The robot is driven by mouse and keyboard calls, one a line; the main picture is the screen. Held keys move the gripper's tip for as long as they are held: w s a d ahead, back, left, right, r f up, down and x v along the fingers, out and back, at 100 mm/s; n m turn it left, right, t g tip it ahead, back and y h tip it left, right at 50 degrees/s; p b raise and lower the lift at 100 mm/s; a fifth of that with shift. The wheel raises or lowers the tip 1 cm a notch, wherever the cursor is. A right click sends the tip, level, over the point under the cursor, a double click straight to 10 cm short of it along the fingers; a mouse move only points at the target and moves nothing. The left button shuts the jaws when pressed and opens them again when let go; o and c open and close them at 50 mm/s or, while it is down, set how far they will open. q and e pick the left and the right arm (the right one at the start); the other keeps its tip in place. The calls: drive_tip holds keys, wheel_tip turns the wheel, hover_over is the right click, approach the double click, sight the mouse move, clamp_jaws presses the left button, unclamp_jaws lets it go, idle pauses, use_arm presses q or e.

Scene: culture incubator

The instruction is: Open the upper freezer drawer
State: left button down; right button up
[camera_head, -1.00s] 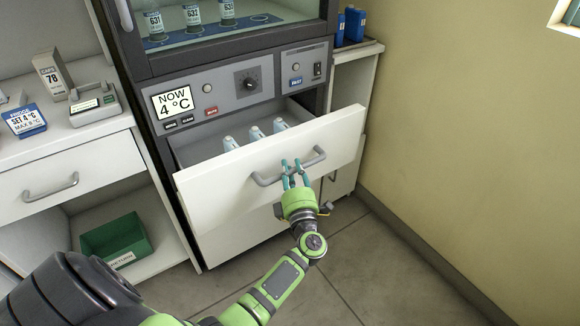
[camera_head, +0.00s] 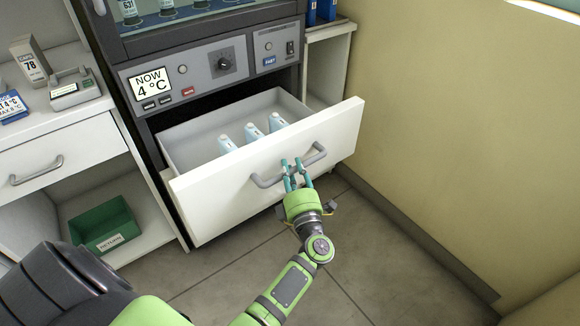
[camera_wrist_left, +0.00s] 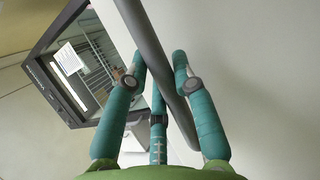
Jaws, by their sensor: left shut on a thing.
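The upper freezer drawer (camera_head: 335,136) is pulled well out of the dark cabinet, below the control panel that reads NOW 4 °C. Its white front carries a grey bar handle (camera_head: 268,182). Several pale bottles stand inside the drawer, the middle one (camera_head: 253,133) among them. My left gripper (camera_head: 297,172) is shut on the drawer handle, with its teal fingers around the bar. In the left wrist view the fingers (camera_wrist_left: 158,90) straddle the grey handle bar (camera_wrist_left: 150,45), and the white drawer front fills the right side. My right gripper is not in view.
A white counter on the left has a closed drawer (camera_head: 60,165) and a green bin (camera_head: 104,225) on a low shelf. The yellow wall (camera_head: 450,140) is close on the right. Tiled floor (camera_head: 235,275) is clear in front of the drawer.

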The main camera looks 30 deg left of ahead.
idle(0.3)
use_arm(q)
drive_tip(key=c, duration=1)
unclamp_jaws()
